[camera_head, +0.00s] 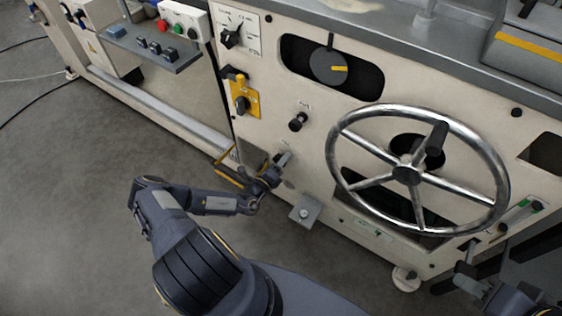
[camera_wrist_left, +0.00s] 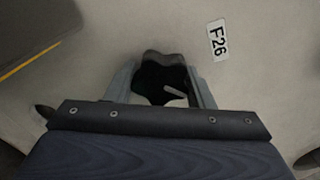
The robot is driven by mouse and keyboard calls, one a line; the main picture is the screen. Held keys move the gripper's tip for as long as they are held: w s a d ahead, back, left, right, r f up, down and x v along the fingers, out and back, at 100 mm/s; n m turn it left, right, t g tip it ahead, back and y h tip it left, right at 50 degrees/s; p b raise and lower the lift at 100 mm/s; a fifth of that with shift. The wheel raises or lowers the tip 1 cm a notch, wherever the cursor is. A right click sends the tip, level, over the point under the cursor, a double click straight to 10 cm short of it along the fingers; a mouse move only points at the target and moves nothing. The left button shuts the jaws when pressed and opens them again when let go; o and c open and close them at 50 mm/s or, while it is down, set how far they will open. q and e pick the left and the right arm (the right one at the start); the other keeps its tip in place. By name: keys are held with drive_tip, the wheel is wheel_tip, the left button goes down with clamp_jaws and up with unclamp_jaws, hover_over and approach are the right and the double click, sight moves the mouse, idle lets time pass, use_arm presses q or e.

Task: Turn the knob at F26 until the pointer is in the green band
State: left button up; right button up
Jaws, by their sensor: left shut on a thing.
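In the left wrist view a dark lobed knob (camera_wrist_left: 158,64) with a pale line on it sits on the cream panel, beside a white F26 label (camera_wrist_left: 217,41). My left gripper (camera_wrist_left: 161,85) has its two fingers on either side of the knob and is shut on it. In the head view my left gripper (camera_head: 284,161) is against the lower left of the machine front and hides the knob. A small plate with a green mark (camera_head: 377,233) is low on the panel, too small to read for a pointer. My right gripper (camera_head: 467,272) is at the lower right, its opening unclear.
A large chrome handwheel (camera_head: 407,176) stands out from the panel to the right. A black knob (camera_head: 298,121) and a yellow-plated switch (camera_head: 242,98) are above my left gripper. A small grey bracket (camera_head: 305,211) juts out below right.

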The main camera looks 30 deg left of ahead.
use_arm(q)
drive_tip(key=shift+n, duration=0.8)
drive_tip(key=o, duration=1)
drive_tip(key=shift+c, duration=0.2)
drive_tip(key=s+p, duration=0.1)
drive_tip(key=s, duration=0.7)
drive_tip(key=shift+a, duration=0.3)
drive_tip(key=shift+w, duration=0.1)
